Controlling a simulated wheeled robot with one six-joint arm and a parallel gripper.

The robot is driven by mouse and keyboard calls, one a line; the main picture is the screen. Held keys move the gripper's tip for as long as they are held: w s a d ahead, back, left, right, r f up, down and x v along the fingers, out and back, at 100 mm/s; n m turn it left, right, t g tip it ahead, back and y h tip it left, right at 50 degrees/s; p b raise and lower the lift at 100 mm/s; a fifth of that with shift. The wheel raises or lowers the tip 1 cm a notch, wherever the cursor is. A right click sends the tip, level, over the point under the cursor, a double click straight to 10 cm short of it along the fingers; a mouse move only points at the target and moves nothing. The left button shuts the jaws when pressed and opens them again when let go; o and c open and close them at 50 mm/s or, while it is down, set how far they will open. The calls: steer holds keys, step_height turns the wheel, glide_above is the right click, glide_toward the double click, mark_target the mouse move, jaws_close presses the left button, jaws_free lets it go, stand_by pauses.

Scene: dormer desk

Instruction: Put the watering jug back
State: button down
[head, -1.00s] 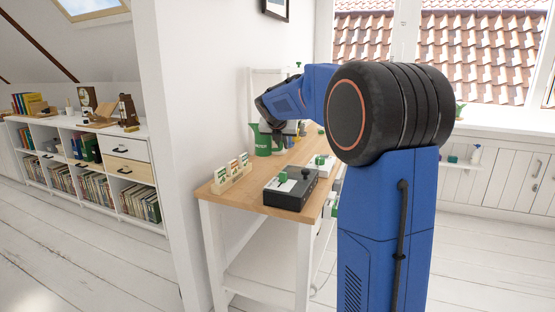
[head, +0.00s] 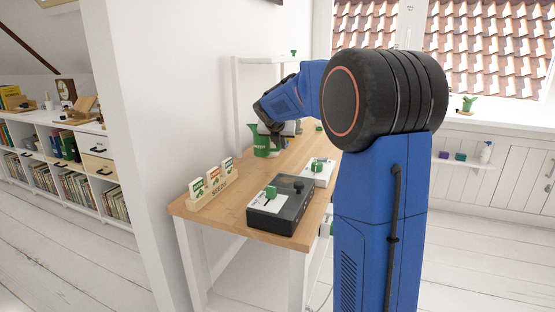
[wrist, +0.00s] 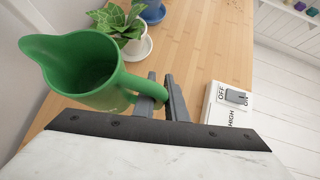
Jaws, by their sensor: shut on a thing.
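The green watering jug (wrist: 82,68) fills the left of the wrist view, its open mouth facing the camera. In the head view the jug (head: 262,143) is at the far part of the wooden desk, partly hidden by my gripper. My gripper (wrist: 163,92) is shut on the jug's handle, the two dark fingers on either side of it. In the head view my gripper (head: 277,133) is mostly hidden behind the wrist. I cannot tell whether the jug's base touches the desk.
A potted plant (wrist: 122,24) on a white saucer and a blue pot (wrist: 152,10) stand beyond the jug. A white switch box (wrist: 229,108) lies right of my fingers. A black control box (head: 281,205) and a seed packet rack (head: 211,186) occupy the desk's near end. A wall stands close on the left.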

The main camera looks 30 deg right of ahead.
steer(key=shift+f, duration=2.7)
steer(key=shift+f, duration=0.1)
steer(key=c, duration=1.8)
jaws_free()
steer(key=v, duration=1.2)
steer(key=shift+s+d, duration=0.1)
steer(key=shift+s, duration=0.05)
